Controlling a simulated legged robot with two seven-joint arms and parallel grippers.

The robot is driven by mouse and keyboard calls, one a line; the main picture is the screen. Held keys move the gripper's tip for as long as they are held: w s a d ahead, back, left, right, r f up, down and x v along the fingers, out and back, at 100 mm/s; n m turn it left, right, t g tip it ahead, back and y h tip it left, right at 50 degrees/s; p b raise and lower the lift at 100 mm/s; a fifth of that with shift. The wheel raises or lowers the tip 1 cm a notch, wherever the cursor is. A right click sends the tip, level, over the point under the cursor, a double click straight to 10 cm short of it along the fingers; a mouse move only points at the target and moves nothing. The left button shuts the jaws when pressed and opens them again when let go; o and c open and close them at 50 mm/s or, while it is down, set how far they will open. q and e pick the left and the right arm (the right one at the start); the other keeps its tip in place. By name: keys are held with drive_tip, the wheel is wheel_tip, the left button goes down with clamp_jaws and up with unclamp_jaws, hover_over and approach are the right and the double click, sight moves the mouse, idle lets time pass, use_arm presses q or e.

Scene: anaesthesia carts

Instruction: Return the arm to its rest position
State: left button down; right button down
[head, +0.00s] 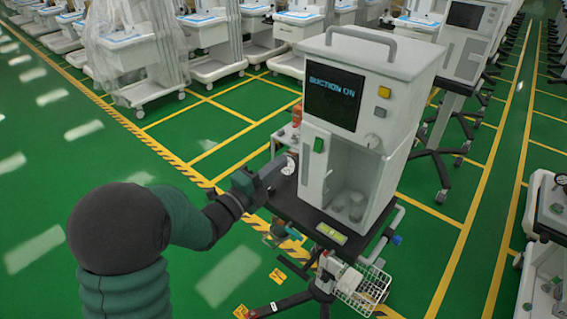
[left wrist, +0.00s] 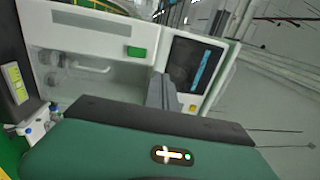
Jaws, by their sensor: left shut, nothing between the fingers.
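My left arm comes in from the left in the head view. My left gripper (head: 278,168) is shut and empty, just left of the white suction machine (head: 395,65). In the left wrist view my left gripper (left wrist: 163,90) points toward the machine's front; whether it touches is hard to tell. The machine's dark screen (head: 333,96) reads "SUCTION ON". A green button (head: 319,145) and a yellow button (head: 384,92) sit on its front. The green button also shows in the left wrist view (left wrist: 136,52). My right gripper is not in view.
The machine stands on a dark cart shelf (head: 300,212) with a wire basket (head: 362,288) below. Another machine (head: 465,50) stands at the back right, and a cart (head: 545,240) at the right edge. Green floor is open at the left.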

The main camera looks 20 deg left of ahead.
use_arm(q)
drive_tip(key=shift+w+a+f, duration=0.2)
drive_tip(key=shift+w, duration=0.05)
drive_tip(key=s+a+f+n+g+y, duration=0.1)
drive_tip(key=s+f+n+g+y, duration=0.2)
drive_tip(key=f+n, duration=0.3)
drive_tip(key=s+f+n+g+y, duration=0.2)
drive_tip(key=f+n+g+y, duration=0.15)
drive_tip(key=f+n, duration=0.25)
drive_tip(key=s+d+f+n+g, duration=0.2)
drive_tip(key=s+f+n+g, duration=0.2)
drive_tip(key=s, duration=0.5)
drive_tip(key=s+d+f+n+g, duration=0.1)
drive_tip(key=s+f+n+g, duration=0.4)
drive_tip(key=s, duration=0.5)
drive_tip(key=shift+d+n, duration=0.4)
drive_tip(key=shift+n, duration=0.1)
